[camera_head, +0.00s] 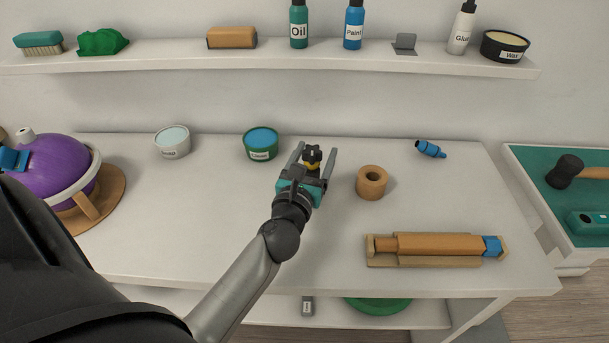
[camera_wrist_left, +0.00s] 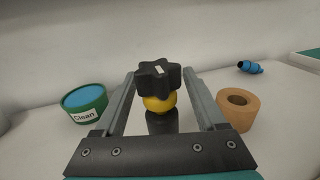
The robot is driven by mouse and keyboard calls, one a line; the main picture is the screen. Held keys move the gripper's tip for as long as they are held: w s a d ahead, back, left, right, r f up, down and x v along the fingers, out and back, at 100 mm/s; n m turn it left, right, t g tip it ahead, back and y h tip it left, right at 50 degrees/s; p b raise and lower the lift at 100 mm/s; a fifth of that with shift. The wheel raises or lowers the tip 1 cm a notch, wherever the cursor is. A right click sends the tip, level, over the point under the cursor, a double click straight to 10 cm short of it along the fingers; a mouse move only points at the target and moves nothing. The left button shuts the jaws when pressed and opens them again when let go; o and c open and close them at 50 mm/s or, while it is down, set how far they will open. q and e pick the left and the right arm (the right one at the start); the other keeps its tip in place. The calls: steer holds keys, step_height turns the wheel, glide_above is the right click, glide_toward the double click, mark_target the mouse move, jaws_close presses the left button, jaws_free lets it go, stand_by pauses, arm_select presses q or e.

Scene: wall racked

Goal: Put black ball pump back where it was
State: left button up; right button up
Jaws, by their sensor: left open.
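I cannot pick out a black ball pump for certain. A small upright thing with a black lobed knob, a yellow ball-like neck and a black base (camera_head: 311,157) stands on the white worktop; it also shows in the left wrist view (camera_wrist_left: 157,82). My left gripper (camera_head: 315,149) is open, its two fingers on either side of this thing with gaps to both. The gripper hides part of its base. A brown tube with a blue end (camera_head: 440,244) lies in a wooden cradle (camera_head: 425,262) at the front right. My right gripper is not in view.
A green tub labelled Clean (camera_head: 261,144) stands left of the gripper, a brown ring (camera_head: 371,182) close on its right. A blue nozzle-like piece (camera_head: 430,149) lies at the back right. A shelf (camera_head: 270,56) with bottles runs above. The worktop's middle left is clear.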

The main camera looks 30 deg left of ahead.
arm_select(q)
steer(key=b+v, duration=0.1)
steer(key=v, duration=0.8)
steer(key=shift+s+d, duration=0.1)
steer(key=shift+s, duration=0.15)
steer(key=shift+b+v, duration=0.3)
steer(key=shift+v, duration=0.5)
steer(key=shift+d+r, duration=0.1)
